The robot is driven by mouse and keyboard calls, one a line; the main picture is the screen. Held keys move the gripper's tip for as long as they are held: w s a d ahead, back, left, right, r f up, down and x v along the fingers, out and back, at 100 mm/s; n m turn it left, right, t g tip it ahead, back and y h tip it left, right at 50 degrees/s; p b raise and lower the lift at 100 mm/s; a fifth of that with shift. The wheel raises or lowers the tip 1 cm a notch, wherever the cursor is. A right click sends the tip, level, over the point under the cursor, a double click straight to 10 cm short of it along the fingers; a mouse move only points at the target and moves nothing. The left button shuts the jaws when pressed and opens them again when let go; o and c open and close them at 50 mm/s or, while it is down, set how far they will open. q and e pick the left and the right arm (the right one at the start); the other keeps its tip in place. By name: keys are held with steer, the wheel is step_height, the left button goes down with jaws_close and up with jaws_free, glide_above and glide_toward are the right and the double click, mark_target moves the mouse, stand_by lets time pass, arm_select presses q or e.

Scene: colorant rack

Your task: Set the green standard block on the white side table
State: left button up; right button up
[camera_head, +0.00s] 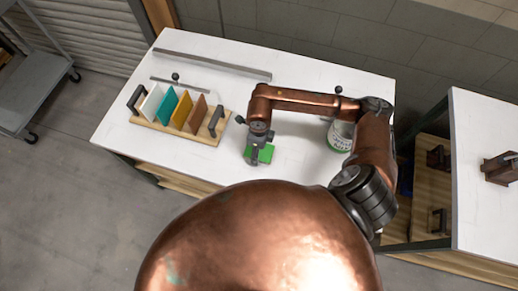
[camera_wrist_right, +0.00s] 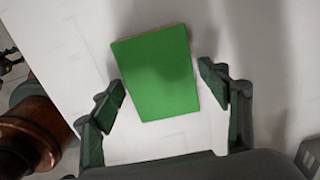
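The green standard block (camera_head: 267,153) lies flat on the white table (camera_head: 222,172) near its front edge. My right gripper (camera_head: 256,155) is above it and partly hides it in the head view. In the right wrist view the green block (camera_wrist_right: 156,75) lies slightly turned, ahead of and between the two spread fingers of the right gripper (camera_wrist_right: 163,82). White table shows beside it at both fingertips, and I see no contact. A second white-topped table (camera_head: 488,130) stands at the right edge. I cannot tell which table is the side table. My left gripper is not seen.
A wooden rack (camera_head: 178,132) with dark handles holds white, teal, yellow and brown panels left of the gripper. A white and green can (camera_head: 340,135) stands right, beside my arm. A grey bar (camera_head: 212,65) lies along the back. A dark brown object (camera_head: 501,168) sits on the right table.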

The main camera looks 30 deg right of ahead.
steer(key=shift+o, duration=0.5)
steer(key=shift+r, duration=0.1)
step_height(320, 180, up, 12)
steer(key=shift+p, duration=0.3)
stand_by(0.3)
